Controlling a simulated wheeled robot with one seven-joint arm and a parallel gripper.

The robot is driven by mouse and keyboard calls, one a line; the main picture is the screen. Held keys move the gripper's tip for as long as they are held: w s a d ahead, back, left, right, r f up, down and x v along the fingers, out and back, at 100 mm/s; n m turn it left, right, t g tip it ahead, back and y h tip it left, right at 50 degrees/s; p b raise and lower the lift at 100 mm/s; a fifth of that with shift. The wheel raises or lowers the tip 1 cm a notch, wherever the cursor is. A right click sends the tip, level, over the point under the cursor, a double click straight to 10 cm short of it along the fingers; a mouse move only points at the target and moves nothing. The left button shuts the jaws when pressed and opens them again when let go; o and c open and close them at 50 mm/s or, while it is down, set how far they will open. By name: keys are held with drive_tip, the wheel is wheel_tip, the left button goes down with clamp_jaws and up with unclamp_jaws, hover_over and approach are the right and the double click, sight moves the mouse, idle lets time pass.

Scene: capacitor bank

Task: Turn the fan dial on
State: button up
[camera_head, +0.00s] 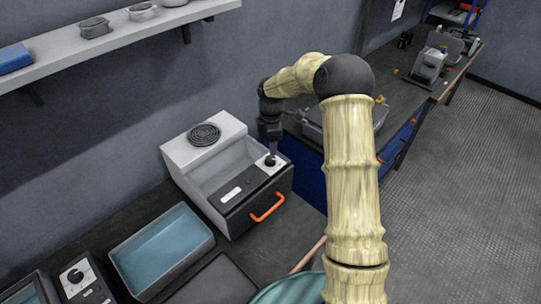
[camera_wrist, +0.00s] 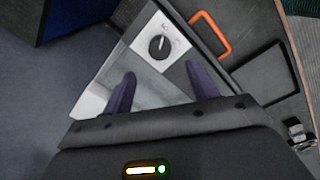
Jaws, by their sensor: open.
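The fan dial (camera_head: 269,161) is a round black knob on a white plate, at the right end of the front panel of a grey box. In the wrist view the dial (camera_wrist: 159,46) lies just beyond my fingertips, with a light pointer line across it and small marks around it. My gripper (camera_head: 272,150) is above the box's front panel, close to the dial. In the wrist view its two dark fingers (camera_wrist: 158,78) are apart with nothing between them, and the dial is ahead of the gap. I cannot tell whether a finger touches the dial.
The grey box (camera_head: 236,166) has a round black grille (camera_head: 204,134) on its back ledge and an orange handle (camera_head: 267,208) in front. A blue-lined tray (camera_head: 163,250) and another dial panel (camera_head: 76,277) stand to the left. A shelf (camera_head: 115,38) runs above.

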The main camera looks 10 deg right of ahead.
sight(271, 159)
drive_tip(key=f, duration=0.3)
drive_tip(key=f+p, duration=0.1)
drive_tip(key=f, duration=0.4)
drive_tip(key=shift+w+f+p, duration=0.25)
drive_tip(key=shift+f+p, duration=0.05)
drive_tip(key=c, duration=1)
